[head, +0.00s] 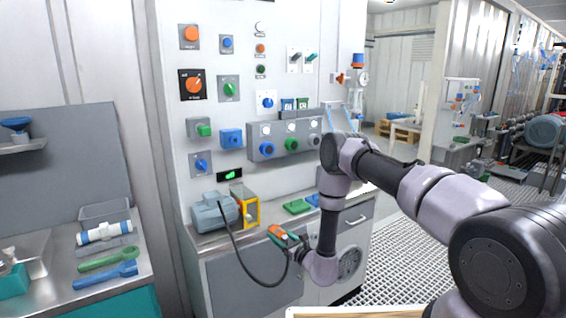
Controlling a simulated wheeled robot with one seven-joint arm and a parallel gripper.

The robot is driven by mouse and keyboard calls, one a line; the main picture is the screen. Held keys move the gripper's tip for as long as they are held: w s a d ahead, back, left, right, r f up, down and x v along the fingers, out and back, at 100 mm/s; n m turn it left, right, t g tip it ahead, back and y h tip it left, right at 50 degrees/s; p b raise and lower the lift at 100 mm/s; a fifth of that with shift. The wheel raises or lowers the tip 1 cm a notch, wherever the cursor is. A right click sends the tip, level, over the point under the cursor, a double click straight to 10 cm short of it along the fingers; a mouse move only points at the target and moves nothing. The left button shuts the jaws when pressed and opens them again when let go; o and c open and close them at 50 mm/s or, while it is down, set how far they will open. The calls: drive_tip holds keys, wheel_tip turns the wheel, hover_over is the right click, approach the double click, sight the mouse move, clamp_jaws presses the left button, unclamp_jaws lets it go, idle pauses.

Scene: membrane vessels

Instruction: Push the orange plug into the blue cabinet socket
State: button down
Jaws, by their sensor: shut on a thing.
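The orange plug (275,230) is in my gripper (284,236), in front of the cabinet's counter edge. The gripper is shut on it, though the fingers look small and partly hidden by the arm. A black cable (246,272) hangs in a loop from the grey-blue motor unit to the gripper. A blue box-shaped fitting (231,138), which looks like the blue socket, is on the white cabinet panel (180,60), up and left of the plug. The plug is well apart from it. The plug's tip direction is hard to tell.
A green fitting (203,129) is left of the blue one. A grey control box (262,150) with knobs is to its right. The motor unit (214,211) and a yellow frame (248,212) stand on the counter below. Green blocks (297,206) lie right of them.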

drive_tip(key=shift+w+d+r, duration=0.2)
drive_tip(key=shift+d+r, duration=0.05)
drive_tip(key=d+r+m+t+h, duration=0.1)
drive_tip(key=d+r+h, duration=0.3)
drive_tip(key=d, duration=0.6)
drive_tip(key=d+r+m+t+h, duration=0.2)
drive_tip(key=d+r+m+h, duration=0.2)
drive_tip(key=d+r, duration=0.4)
drive_tip(key=d+r+m+t+h, duration=0.1)
drive_tip(key=d+r+m+h, duration=0.2)
drive_tip(key=d, duration=0.9)
wheel_tip(320, 180, up, 4)
drive_tip(key=shift+d+f+t+h, duration=0.1)
drive_tip(key=shift+d+t+h, duration=0.2)
drive_tip(key=shift+h, duration=0.2)
drive_tip(key=shift+w, duration=0.1)
